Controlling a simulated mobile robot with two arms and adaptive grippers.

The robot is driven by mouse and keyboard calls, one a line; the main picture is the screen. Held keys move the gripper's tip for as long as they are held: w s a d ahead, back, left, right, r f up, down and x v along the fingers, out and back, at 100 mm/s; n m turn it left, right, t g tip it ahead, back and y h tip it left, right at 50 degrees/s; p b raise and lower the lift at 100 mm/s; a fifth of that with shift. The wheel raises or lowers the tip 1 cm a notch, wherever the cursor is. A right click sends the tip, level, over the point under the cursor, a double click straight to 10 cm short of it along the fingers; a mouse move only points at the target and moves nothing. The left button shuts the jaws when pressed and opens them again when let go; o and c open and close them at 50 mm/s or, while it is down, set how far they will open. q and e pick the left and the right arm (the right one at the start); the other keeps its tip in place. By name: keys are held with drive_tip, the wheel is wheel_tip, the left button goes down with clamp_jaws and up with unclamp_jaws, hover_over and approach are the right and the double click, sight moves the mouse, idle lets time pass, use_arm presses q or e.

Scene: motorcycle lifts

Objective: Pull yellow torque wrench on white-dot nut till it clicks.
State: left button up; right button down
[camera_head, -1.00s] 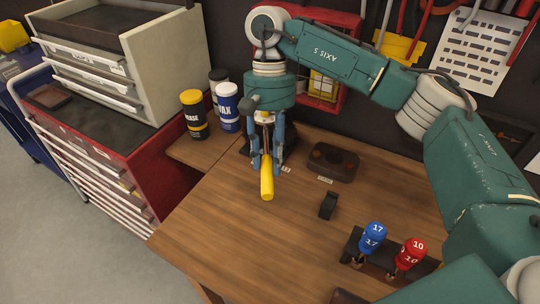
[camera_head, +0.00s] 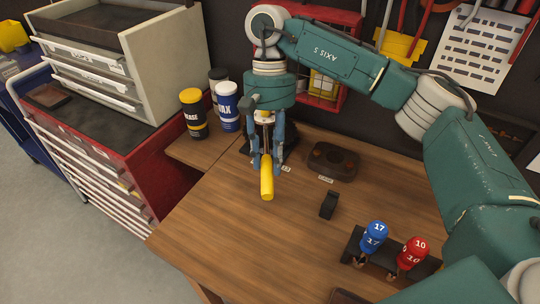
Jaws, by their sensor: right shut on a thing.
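The yellow torque wrench handle (camera_head: 267,178) points toward me over the wooden bench. My right gripper (camera_head: 267,168) comes down from above and is shut on the wrench, its blue fingers on either side of the handle's far end. The wrench's head and the white-dot nut are hidden behind the gripper, near a dark fixture on the bench. I cannot tell from this view how the wrench sits on the nut. My left gripper does not show.
A dark tray (camera_head: 333,161) and a small black block (camera_head: 329,205) lie on the bench. A rack (camera_head: 407,264) holds the blue 17 tool (camera_head: 374,237) and red 10 tool (camera_head: 413,253). Cans (camera_head: 228,107) and a red tool chest (camera_head: 120,159) stand left. The bench's front middle is clear.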

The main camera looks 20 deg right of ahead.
use_arm(q)
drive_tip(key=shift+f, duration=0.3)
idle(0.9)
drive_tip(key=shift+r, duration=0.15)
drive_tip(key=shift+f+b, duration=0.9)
drive_tip(key=shift+b, duration=0.1)
idle(2.5)
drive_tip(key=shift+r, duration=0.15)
idle(0.7)
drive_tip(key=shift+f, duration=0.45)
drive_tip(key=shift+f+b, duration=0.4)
drive_tip(key=shift+b, duration=0.25)
idle(1.2)
